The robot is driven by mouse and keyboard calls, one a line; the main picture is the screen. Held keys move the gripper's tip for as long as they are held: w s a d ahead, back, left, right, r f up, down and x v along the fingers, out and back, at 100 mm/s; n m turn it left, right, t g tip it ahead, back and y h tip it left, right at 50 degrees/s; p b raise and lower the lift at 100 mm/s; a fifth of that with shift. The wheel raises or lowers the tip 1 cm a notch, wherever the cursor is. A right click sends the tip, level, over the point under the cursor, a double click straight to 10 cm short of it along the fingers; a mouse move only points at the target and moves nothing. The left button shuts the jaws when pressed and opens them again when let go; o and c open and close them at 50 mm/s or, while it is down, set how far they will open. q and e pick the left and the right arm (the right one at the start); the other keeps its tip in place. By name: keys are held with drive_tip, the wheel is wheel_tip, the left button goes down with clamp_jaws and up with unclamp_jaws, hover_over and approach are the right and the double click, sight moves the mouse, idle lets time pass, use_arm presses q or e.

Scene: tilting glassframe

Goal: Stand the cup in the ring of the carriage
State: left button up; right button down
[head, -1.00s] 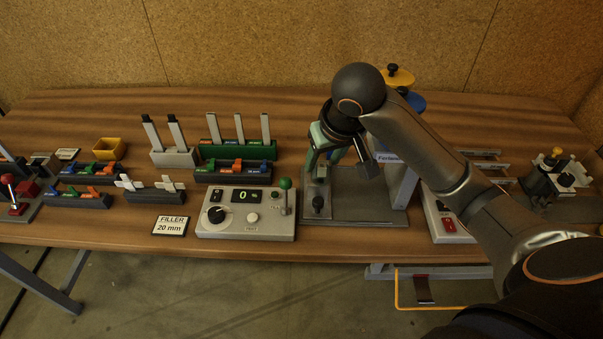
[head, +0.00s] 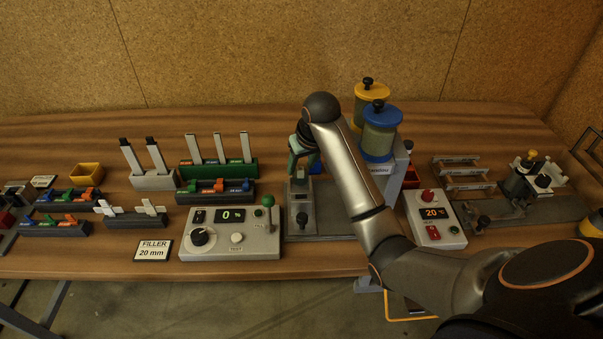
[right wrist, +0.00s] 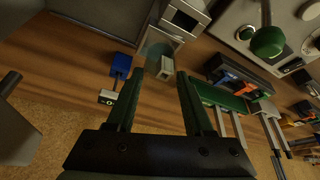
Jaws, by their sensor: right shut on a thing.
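My right gripper (head: 303,156) is low over the table, just behind the grey carriage (head: 300,204). In the right wrist view its two fingers (right wrist: 166,76) are closed on a small pale block that appears to be the handle of the cup. The cup (right wrist: 158,44) is greenish and see-through, just beyond the fingertips. The carriage also shows in the right wrist view (right wrist: 186,16), close to the cup. I cannot make out the ring or whether the cup touches it. My left gripper is not in view.
A control box (head: 231,234) reading 0 with a green-knobbed lever stands left of the carriage. Yellow-lidded (head: 371,97) and blue-lidded (head: 380,133) hoppers stand to the right. A second box (head: 436,220) reads 20. A green rack (head: 218,168) stands left of the gripper.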

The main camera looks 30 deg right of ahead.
sight(301, 174)
drive_tip(key=shift+w+d+f, duration=0.2)
drive_tip(key=shift+w+f, duration=0.2)
drive_tip(key=shift+f, duration=0.05)
drive_tip(key=shift+w+d+f, duration=0.1)
drive_tip(key=shift+w+f, duration=0.05)
drive_tip(key=shift+f, duration=1.55)
drive_tip(key=shift+f, duration=0.2)
drive_tip(key=shift+c, duration=1.4)
unclamp_jaws()
